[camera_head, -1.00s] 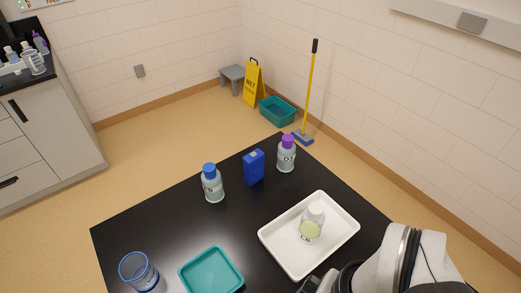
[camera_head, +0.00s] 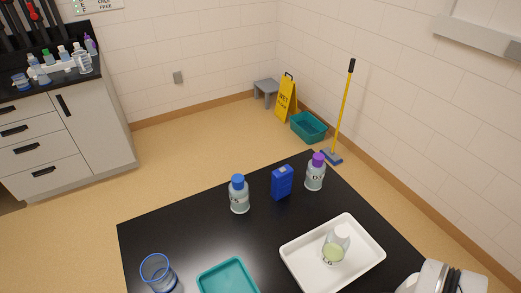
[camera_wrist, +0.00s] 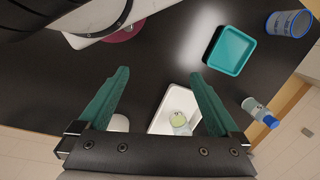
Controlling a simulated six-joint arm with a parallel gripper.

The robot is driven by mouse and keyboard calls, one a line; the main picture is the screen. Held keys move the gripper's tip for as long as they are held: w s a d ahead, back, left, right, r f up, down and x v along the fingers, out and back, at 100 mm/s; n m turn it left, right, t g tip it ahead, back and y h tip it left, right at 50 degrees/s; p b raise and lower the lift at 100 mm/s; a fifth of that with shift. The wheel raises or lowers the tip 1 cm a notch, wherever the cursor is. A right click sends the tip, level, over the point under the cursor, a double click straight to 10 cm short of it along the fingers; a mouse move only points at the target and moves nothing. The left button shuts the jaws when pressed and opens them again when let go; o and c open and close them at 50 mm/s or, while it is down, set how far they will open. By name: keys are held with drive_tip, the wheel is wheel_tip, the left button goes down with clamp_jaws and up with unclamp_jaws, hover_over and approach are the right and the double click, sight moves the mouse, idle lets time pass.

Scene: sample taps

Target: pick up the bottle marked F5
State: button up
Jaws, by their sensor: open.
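I cannot read F5 on any bottle. A clear bottle with a blue cap (camera_head: 239,196) stands upright on the black table; it also shows in the wrist view (camera_wrist: 257,110). A clear bottle with a purple cap (camera_head: 315,174) stands near the far corner. A bottle with a white cap and pale green contents (camera_head: 336,247) is in the white tray (camera_head: 297,263); it also shows in the wrist view (camera_wrist: 180,121). More bottles (camera_head: 64,55) stand on the far counter, their marks too small to read. My gripper (camera_wrist: 157,77) is open and empty above the table.
A blue box (camera_head: 282,183) stands between the blue-capped and purple-capped bottles. A teal tray (camera_head: 229,276) and a blue-rimmed cup (camera_head: 158,273) are at the near left. A grey counter (camera_head: 94,125) is at the back left, with open floor before it.

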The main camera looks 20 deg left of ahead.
drive_tip(key=shift+c, duration=1)
drive_tip(key=n+t, duration=0.2)
drive_tip(key=t, duration=0.8)
approach(239, 194)
drive_tip(key=d, duration=1)
drive_tip(key=s+a+f+n+t+y, duration=0.1)
drive_tip(key=a+f+n+t+y, duration=0.25)
drive_tip(key=a+n+t, duration=0.4)
drive_tip(key=w+a, duration=0.2)
drive_tip(key=w, duration=0.5)
drive_tip(key=w+a+m, duration=0.1)
drive_tip(key=w+a, duration=0.2)
drive_tip(key=w, duration=0.4)
drive_tip(key=shift+a+r+h, duration=0.2)
drive_tip(key=shift+a+h, duration=0.15)
drive_tip(key=shift+h, duration=0.1)
clamp_jaws()
